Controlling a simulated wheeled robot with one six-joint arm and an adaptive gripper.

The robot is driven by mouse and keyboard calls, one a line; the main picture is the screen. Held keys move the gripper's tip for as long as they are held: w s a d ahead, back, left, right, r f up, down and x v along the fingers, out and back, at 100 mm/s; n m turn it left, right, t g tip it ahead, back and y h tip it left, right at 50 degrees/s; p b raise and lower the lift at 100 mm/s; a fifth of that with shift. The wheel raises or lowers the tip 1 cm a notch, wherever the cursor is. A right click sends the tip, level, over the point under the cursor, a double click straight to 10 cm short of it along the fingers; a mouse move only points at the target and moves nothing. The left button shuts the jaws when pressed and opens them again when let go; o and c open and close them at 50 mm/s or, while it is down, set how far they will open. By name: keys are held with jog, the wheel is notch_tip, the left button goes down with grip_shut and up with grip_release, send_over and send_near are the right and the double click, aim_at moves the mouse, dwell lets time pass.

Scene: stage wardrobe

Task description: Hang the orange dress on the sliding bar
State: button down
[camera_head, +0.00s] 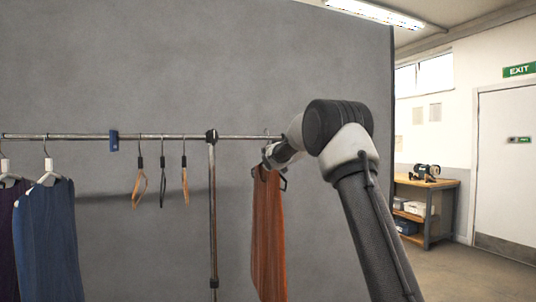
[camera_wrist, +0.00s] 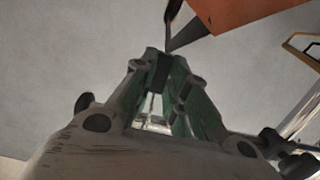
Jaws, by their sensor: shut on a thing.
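The orange dress (camera_head: 268,235) hangs straight down from a dark hanger (camera_head: 283,182) near the right end of the sliding bar (camera_head: 240,137). My gripper (camera_head: 267,160) is shut on the hanger just above the dress and just below the bar. The hanger's hook shows at bar height; I cannot tell whether it rests over the bar or stands in front of it. In the wrist view, the closed fingertips (camera_wrist: 157,65) meet at the hanger's dark neck (camera_wrist: 170,38), and part of the orange dress (camera_wrist: 240,14) shows at the top right.
A post (camera_head: 213,225) with a black joint supports the bar left of the dress. A blue clip (camera_head: 114,140), several empty small hangers (camera_head: 162,185) and blue and dark garments (camera_head: 48,240) are on the bar further left. A workbench (camera_head: 430,185) stands far right.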

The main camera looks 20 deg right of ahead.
jog(key=shift+f, duration=1.15)
jog(key=c, duration=1.3)
grip_release()
jog(key=s, duration=0.4)
jog(key=s+r, duration=0.1)
jog(key=s, duration=0.7)
jog(key=shift+s+r, duration=0.2)
jog(key=shift+s, duration=0.1)
jog(key=s+a+f+g, duration=0.1)
jog(key=s+f+g, duration=0.3)
jog(key=s, duration=1.3)
jog(key=s+a+f+g, duration=0.2)
jog(key=s+f+g, duration=0.2)
jog(key=s+f, duration=0.5)
jog(key=s+a+f+g, duration=0.1)
jog(key=s+f+g, duration=0.3)
jog(key=s, duration=2.1)
jog(key=shift+s+a+f+g, duration=0.1)
jog(key=shift+a+f+g, duration=0.05)
jog(key=shift+f, duration=0.65)
jog(key=shift+s+a+f+g, duration=0.1)
jog(key=shift+f+g, duration=0.05)
jog(key=shift+f, duration=0.65)
